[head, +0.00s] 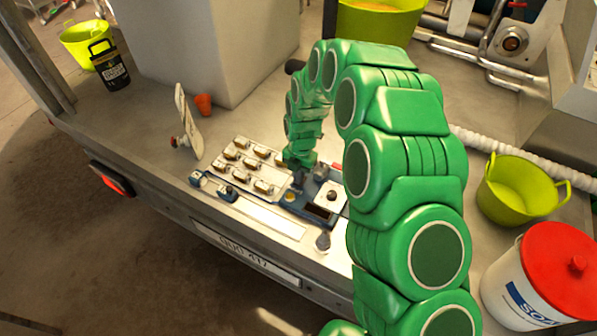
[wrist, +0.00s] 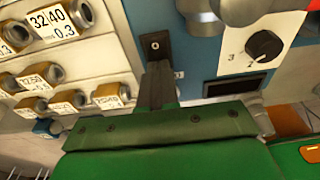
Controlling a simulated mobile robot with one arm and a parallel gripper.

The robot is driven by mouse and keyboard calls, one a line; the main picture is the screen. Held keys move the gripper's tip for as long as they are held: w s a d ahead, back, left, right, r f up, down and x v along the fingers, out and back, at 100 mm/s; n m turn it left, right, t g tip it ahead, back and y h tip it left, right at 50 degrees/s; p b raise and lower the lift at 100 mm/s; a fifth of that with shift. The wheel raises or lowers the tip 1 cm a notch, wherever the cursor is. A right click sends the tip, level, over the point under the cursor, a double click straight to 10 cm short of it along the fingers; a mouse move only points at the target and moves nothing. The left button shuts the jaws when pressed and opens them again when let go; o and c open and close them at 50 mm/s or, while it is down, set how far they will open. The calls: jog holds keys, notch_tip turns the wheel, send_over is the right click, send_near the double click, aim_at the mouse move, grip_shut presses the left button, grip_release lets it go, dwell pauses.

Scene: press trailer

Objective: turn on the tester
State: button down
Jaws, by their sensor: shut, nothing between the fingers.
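The tester (head: 291,207) is a blue panel on the trailer deck, with a dark window and a white plate carrying a black knob. My green arm reaches down over it in the head view and hides part of it. In the wrist view my gripper (wrist: 158,85) is shut and empty. Its fingertips are at the lower end of a black switch (wrist: 155,46) marked 0; I cannot tell whether they touch it. The black knob (wrist: 264,45), beside a 3, is to the right, on its white plate.
A white tray (head: 232,152) of labelled brass fittings is left of the tester. A white paddle-shaped piece (head: 188,120) stands behind it. A yellow-green tub (head: 518,196) and a white bucket with a red lid (head: 556,262) are on the right. The deck's front edge is close.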

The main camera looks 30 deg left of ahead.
jog(key=shift+s+f, duration=0.15)
jog(key=shift+f, duration=0.1)
jog(key=shift+w, duration=0.2)
dwell(0.3)
jog(key=shift+w+r, duration=0.25)
jog(key=shift+w, duration=0.4)
notch_tip(320, 180, up, 14)
jog(key=w, duration=0.1)
jog(key=shift+w, duration=0.35)
dwell(0.5)
